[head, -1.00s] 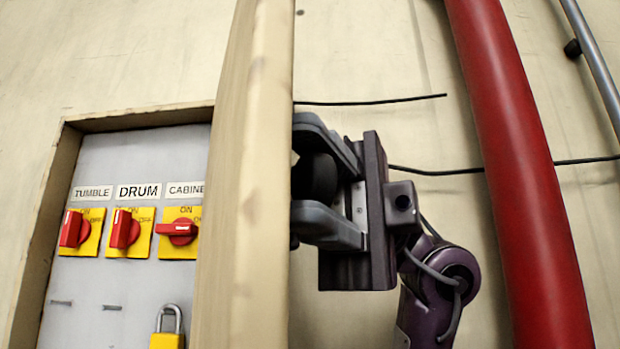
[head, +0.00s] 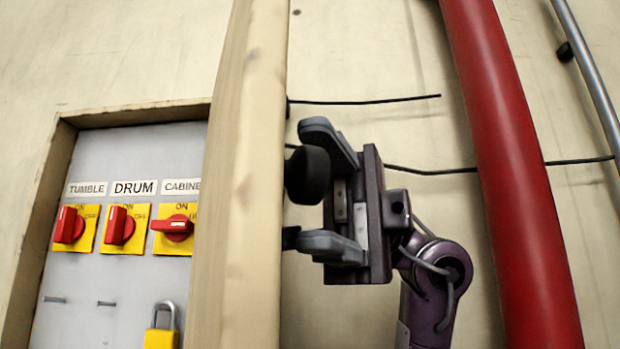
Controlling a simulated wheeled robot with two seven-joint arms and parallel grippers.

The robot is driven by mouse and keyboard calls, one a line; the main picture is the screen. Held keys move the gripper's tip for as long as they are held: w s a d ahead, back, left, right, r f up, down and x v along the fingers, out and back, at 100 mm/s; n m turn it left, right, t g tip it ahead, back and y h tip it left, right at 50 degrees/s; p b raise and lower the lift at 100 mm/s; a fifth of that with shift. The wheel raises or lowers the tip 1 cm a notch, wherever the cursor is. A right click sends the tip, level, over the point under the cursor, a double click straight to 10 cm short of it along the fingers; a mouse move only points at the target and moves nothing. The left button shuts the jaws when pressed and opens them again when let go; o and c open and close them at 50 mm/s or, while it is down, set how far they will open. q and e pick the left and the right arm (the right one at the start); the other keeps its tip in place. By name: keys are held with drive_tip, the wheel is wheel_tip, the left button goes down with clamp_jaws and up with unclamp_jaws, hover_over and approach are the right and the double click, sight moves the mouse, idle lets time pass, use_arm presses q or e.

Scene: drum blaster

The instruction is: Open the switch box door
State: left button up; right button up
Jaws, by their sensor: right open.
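The switch box door (head: 243,180) stands swung out and shows nearly edge-on as a tall cream panel, with the box (head: 135,285) open to view on its left. A round black knob (head: 307,175) shows at the right side of the door. My right gripper (head: 311,188) is on that same side, its jaws open, with one finger above the knob and one below it. The knob lies between the fingertips, clear of the palm. My left gripper is out of view.
Inside the box are red switches on yellow plates (head: 121,228) and a yellow padlock (head: 161,338). The door hides the box's right part. A thick red pipe (head: 510,170) and a thin grey pipe (head: 590,70) run along the wall to the right of my right arm.

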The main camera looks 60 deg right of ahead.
drive_tip(key=d, duration=0.4)
drive_tip(key=shift+w+d, duration=0.3)
drive_tip(key=shift+w, duration=0.1)
drive_tip(key=shift+a, duration=0.1)
